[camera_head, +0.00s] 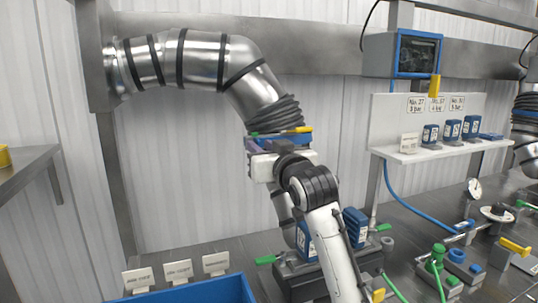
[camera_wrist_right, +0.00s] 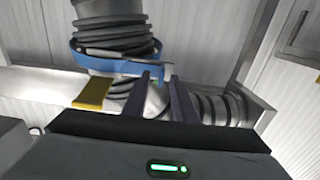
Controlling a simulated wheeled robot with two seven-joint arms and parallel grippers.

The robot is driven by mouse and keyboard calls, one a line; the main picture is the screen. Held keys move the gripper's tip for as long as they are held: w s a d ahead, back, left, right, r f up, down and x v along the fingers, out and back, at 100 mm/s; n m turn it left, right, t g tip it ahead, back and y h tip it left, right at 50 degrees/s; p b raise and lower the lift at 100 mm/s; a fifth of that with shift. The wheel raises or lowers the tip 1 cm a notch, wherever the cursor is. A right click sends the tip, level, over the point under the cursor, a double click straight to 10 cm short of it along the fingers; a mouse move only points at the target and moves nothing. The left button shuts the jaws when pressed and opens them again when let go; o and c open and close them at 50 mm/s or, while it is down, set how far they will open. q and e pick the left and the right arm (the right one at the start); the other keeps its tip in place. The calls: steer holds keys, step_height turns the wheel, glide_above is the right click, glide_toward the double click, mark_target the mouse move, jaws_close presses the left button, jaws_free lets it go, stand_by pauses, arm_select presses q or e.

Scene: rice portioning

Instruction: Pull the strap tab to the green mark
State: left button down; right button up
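A blue band (camera_head: 285,139) wraps the lower end of the black ribbed sleeve on the metal duct; it also shows in the right wrist view (camera_wrist_right: 88,62). A yellow tab (camera_head: 297,130) sits at the band's right in the head view and at its left in the wrist view (camera_wrist_right: 92,94). A green mark (camera_head: 254,134) is at the band's left end; a small green patch (camera_wrist_right: 156,80) shows near the fingertips in the wrist view. My right gripper (camera_wrist_right: 158,76) is open, its purple fingers just below the band, apart from the yellow tab. My left gripper is out of view.
Below stands a dark holder (camera_head: 300,278) with blue containers (camera_head: 355,226). A blue bin (camera_head: 190,292) and several label cards (camera_head: 178,270) are at the front left.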

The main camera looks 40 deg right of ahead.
steer(key=b+v, duration=0.1)
steer(key=v, duration=0.8)
